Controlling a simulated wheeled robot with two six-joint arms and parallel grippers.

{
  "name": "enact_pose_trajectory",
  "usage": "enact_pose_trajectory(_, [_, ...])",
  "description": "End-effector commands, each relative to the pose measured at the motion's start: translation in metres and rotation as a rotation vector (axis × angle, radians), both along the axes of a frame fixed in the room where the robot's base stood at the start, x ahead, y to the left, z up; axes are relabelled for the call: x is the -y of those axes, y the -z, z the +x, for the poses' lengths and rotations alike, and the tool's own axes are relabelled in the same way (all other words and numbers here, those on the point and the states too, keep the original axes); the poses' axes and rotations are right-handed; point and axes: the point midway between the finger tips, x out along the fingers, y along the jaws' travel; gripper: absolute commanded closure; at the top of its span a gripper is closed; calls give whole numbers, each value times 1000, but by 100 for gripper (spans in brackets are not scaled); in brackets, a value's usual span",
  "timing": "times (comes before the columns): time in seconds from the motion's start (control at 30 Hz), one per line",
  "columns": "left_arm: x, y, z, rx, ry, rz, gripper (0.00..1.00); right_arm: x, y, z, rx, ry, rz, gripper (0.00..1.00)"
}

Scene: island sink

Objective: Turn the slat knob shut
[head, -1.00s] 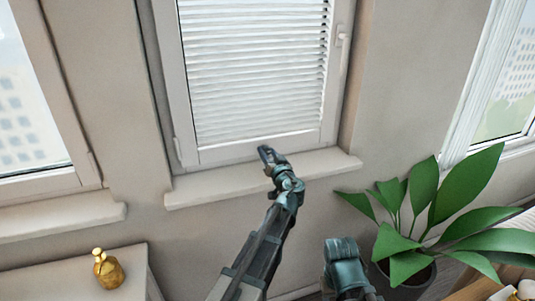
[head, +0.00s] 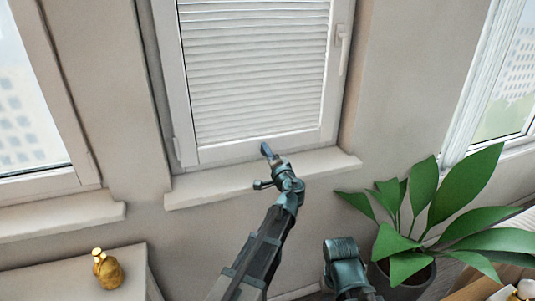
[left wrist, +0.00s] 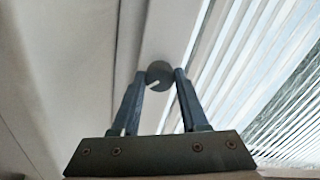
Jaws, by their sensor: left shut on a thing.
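The slat knob (left wrist: 160,75) is a dark round disc with a short white mark pointing to the lower left in the left wrist view. It sits on the pale window frame beside the slats (left wrist: 262,85). My left gripper (left wrist: 160,74) is shut on the knob, one finger on each side. In the head view my left gripper (head: 266,150) is at the bottom of the window frame and hides the knob. The slats (head: 255,80) look nearly flat there, but bright gaps show between them in the left wrist view. My right gripper's fingers do not show.
A window sill (head: 225,185) juts out below my left gripper. A window handle (head: 341,35) is on the frame's right side. A leafy plant (head: 440,215) stands at the right, and a golden bottle (head: 107,270) stands on a pale surface at lower left.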

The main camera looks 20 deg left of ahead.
Motion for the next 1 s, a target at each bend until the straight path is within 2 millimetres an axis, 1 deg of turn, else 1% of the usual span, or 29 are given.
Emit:
enact_pose_trajectory(0.3, [1,1,0,-168,0,247,100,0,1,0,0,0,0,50])
enact_pose_trajectory(0.6, [0,2,0,-311,1,457,100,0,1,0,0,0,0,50])
enact_pose_trajectory(0.8, [0,2,0,-381,0,560,100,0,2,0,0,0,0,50])
enact_pose_trajectory(1.0, [0,2,0,-425,0,626,100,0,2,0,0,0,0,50])
